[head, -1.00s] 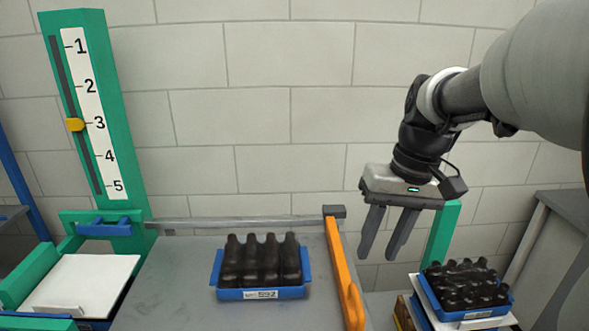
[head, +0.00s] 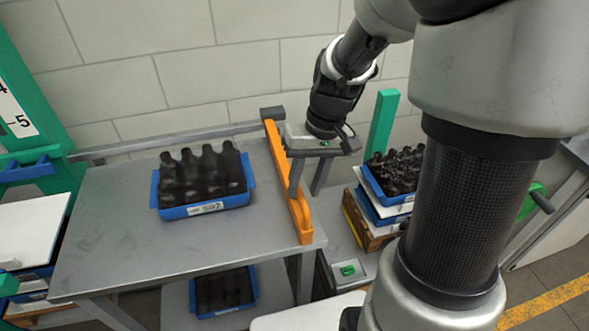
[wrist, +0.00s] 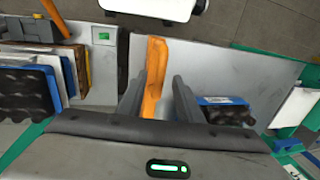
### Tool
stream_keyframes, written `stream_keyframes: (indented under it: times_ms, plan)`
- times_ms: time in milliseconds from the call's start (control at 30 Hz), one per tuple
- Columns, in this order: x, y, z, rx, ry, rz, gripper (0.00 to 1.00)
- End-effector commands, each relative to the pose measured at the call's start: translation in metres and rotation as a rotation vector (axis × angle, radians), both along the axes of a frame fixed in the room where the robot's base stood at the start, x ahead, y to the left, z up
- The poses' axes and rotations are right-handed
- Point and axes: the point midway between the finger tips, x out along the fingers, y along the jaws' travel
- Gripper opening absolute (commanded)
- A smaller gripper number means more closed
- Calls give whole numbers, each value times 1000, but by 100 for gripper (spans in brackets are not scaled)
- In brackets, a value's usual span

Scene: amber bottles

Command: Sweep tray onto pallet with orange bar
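A blue tray (head: 207,209) with several dark bottles sits on the grey table (head: 110,240), left of the orange bar. The tray also shows in the wrist view (wrist: 222,101). The orange bar (head: 283,172) lies along the table's right side. My gripper (head: 307,192) is open and low at the bar, pointing down. In the wrist view the bar (wrist: 155,70) shows between the two fingers (wrist: 158,100); I cannot tell whether they touch it. The wooden pallet (head: 366,230) is right of the table, under a stack with a blue bottle tray on top.
A green post (head: 382,122) stands behind the pallet stack. A second bottle tray (head: 224,292) is on a shelf below the table. A small box with a green button (head: 348,270) is in front of the pallet. A green frame with white sheets stands at left.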

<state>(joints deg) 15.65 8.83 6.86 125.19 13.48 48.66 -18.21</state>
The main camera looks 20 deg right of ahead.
Motion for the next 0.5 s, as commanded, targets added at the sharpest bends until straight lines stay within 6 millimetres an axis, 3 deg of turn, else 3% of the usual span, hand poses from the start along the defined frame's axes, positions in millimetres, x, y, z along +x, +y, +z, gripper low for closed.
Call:
stream_keyframes:
  times_ms: [167,467,500]
  plan:
    - [0,3,-13,0,0,0,33]
    - [0,3,-15,-1,-1,0,33]
    - [0,3,-15,-1,-1,0,26]
